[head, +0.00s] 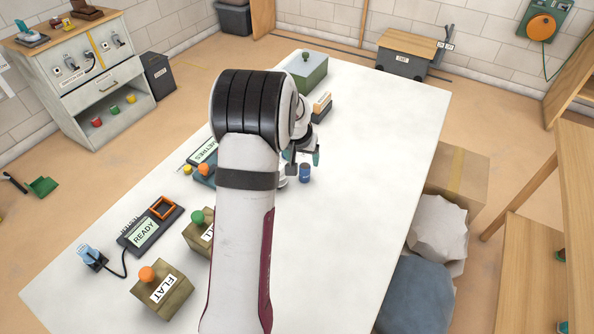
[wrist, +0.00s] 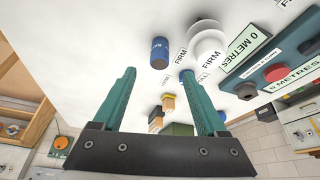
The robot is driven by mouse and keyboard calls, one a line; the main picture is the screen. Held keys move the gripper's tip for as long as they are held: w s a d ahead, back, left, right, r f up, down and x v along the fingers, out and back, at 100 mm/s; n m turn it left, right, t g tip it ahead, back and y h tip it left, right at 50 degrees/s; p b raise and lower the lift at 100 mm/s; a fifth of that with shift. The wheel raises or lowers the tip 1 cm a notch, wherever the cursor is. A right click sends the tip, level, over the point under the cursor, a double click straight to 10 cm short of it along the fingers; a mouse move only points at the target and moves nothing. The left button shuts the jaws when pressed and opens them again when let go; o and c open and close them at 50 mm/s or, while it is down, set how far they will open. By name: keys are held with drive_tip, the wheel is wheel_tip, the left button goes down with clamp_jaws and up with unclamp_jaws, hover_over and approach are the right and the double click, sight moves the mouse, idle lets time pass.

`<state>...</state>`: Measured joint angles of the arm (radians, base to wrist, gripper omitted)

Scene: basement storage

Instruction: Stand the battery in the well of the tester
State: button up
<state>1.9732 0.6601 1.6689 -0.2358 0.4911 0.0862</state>
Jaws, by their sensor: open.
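A blue cylinder, the battery (head: 305,174), stands upright on the white table just beyond my arm. In the wrist view the blue battery (wrist: 160,54) shows ahead of the gap between my fingertips, apart from both. My gripper (head: 303,158) is open and empty; its teal fingers also show in the wrist view (wrist: 157,72). The tester (head: 143,233) lies at the left of the table, a dark unit with a READY screen. A raised orange square frame (head: 153,208), which looks like its well, is at its far end. My arm hides part of the table.
A box marked FLAT (head: 163,290) with an orange knob and a green-knobbed box (head: 193,236) stand near the tester. A blue-topped device (head: 90,256) is cabled to it. A METRES unit (head: 203,152) and a green box (head: 303,72) stand farther back. The table's right side is clear.

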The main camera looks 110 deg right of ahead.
sight(305, 166)
drive_tip(key=x, duration=0.8)
drive_tip(key=shift+s+d+f, duration=0.1)
drive_tip(key=shift+s+d, duration=0.15)
drive_tip(key=shift+d, duration=0.05)
clamp_jaws()
